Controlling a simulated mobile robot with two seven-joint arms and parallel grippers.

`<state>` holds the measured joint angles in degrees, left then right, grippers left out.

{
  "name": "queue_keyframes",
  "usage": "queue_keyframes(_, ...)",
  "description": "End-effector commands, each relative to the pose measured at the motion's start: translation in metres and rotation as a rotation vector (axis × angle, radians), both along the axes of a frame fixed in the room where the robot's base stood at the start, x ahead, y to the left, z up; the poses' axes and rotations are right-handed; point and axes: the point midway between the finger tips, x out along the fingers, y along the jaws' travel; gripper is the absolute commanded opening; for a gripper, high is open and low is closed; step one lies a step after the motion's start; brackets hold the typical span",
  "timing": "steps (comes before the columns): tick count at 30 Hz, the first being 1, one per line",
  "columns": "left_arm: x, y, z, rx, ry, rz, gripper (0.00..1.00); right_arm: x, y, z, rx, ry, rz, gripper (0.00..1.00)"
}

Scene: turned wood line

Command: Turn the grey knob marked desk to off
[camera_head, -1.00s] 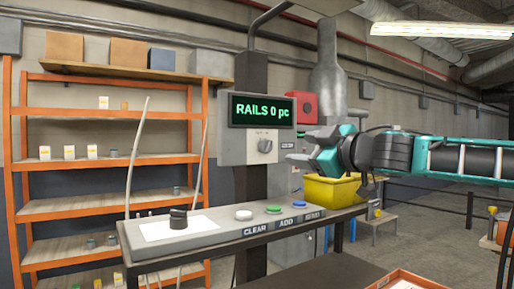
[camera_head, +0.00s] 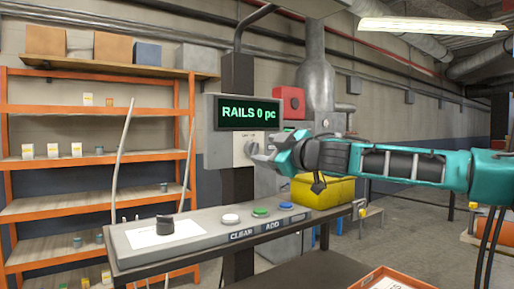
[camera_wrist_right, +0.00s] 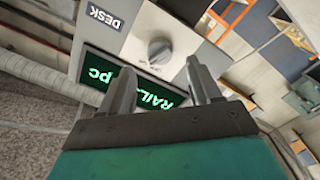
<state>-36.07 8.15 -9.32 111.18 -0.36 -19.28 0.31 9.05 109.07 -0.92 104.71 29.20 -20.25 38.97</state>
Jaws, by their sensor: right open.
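The grey knob (camera_head: 252,148) sits on the front of a grey control box under a green-lit display (camera_head: 249,112) reading RAILS 0 pc. In the right wrist view the knob (camera_wrist_right: 160,51) shows clearly, with a DESK label (camera_wrist_right: 104,19) on the same box. Small marks beside the knob are too blurred to read, so its setting is unclear. My right gripper (camera_head: 262,152) is open and empty, just in front of the knob and partly overlapping it in the head view. In the wrist view its fingers point toward the knob, apparently not touching. My left gripper is out of view.
Below the box is a desk panel (camera_head: 190,250) with a black knob (camera_head: 165,225) and white, green and blue buttons. A yellow bin (camera_head: 322,191) and a red box (camera_head: 291,102) are behind my right arm. Orange shelving (camera_head: 95,108) stands at left.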

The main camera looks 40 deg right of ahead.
Motion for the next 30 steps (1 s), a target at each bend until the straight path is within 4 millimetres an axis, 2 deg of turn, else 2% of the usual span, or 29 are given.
queue_keyframes(18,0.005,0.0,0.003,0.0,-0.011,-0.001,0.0,0.042,-0.005,0.0,-0.003,0.002,-0.001,0.63)
queue_keyframes(30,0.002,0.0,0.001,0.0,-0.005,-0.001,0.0,0.05,-0.005,0.001,-0.001,-0.001,0.001,0.63)
